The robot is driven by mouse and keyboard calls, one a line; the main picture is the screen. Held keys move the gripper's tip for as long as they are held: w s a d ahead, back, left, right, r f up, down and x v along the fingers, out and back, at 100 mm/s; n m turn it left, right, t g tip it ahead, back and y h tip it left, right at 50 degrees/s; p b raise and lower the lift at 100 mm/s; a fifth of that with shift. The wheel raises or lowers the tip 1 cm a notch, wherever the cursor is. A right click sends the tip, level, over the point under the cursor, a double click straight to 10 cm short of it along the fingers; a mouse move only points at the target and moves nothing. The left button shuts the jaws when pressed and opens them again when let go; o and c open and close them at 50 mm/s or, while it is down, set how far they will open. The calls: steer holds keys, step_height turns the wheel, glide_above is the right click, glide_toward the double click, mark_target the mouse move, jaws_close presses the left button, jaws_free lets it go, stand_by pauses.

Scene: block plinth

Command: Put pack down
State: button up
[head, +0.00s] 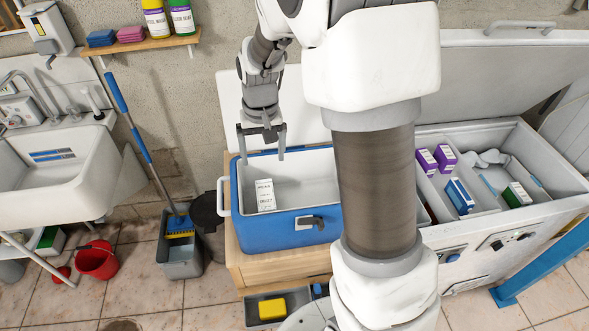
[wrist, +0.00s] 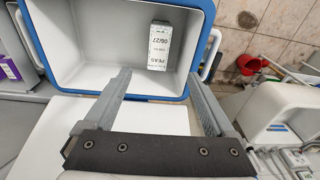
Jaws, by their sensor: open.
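A white pack (head: 265,195) with dark lettering is inside the blue cooler box (head: 270,236), near its left end. The pack also shows in the wrist view (wrist: 159,46), against the cooler's white inner wall. My gripper (head: 262,157) is open and empty above the cooler's back left part. In the wrist view my gripper's two fingers (wrist: 157,98) are apart, with the pack beyond their tips and not touching them. The cooler's white lid (head: 300,112) stands open behind it. My arm hides the cooler's right end in the head view.
The cooler stands on a wooden cabinet (head: 236,264). To the right, an open white chest freezer (head: 541,152) holds purple, blue and green boxes. A sink (head: 40,180), a mop (head: 143,150) and a red bucket (head: 96,262) are at left. A shelf (head: 150,43) hangs above.

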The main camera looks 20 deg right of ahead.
steer(key=s+r+n+t, duration=0.1)
steer(key=s+r+t, duration=0.1)
steer(key=s+r, duration=0.6)
steer(key=s+r+t, duration=0.2)
steer(key=s+r, duration=0.5)
steer(key=s, duration=0.6)
steer(key=shift+s+d+r+n+t, duration=0.3)
steer(key=shift+s+r+n, duration=0.05)
steer(key=shift+s+n, duration=0.05)
